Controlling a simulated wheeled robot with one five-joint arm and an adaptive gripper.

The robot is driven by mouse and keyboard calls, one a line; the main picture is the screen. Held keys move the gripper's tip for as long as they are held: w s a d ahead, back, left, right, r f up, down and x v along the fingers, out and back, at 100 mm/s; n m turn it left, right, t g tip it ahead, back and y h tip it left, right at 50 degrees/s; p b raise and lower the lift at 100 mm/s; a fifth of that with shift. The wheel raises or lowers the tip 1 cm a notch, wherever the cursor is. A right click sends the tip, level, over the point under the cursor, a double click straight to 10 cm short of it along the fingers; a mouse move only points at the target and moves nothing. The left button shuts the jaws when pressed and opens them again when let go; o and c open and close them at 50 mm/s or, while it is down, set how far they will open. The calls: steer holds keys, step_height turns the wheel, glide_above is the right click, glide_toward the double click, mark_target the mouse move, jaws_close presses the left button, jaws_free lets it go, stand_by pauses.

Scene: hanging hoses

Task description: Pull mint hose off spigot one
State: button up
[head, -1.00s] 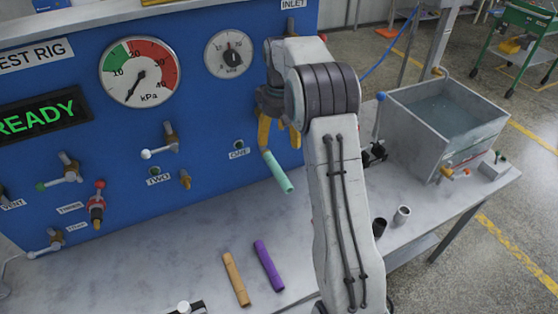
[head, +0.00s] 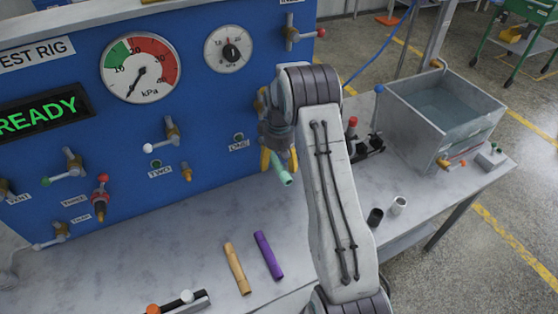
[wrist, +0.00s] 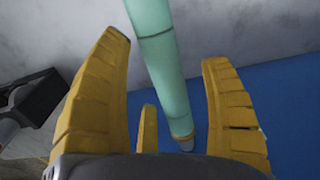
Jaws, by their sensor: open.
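The mint hose (head: 282,176) sticks out from the blue panel below the ONE label (head: 238,145), angled down. Its panel end and spigot one are hidden behind my gripper in the head view. My gripper (head: 279,163) is open, its yellow fingers on either side of the hose. In the wrist view the mint hose (wrist: 160,65) runs between the spread fingers (wrist: 167,55), with gaps on both sides. Its lower end there meets a small brass-coloured and grey fitting (wrist: 184,140) close to the blue panel.
An orange hose (head: 237,268) and a purple hose (head: 268,256) lie on the grey bench. Spigot two (head: 186,173) is bare on the panel. Several valve handles jut from the panel.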

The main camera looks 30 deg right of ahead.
mark_target(285, 170)
steer(key=shift+o, duration=0.2)
steer(key=shift+f, duration=0.2)
steer(key=c, duration=1.4)
stand_by(0.7)
stand_by(0.3)
steer(key=shift+s+b, duration=0.85)
steer(key=shift+s, duration=0.55)
stand_by(1.5)
steer(key=shift+s+b, duration=0.3)
steer(key=shift+s, duration=0.35)
steer(key=shift+c, duration=0.2)
steer(key=shift+s, duration=0.15)
steer(key=shift+r, duration=0.1)
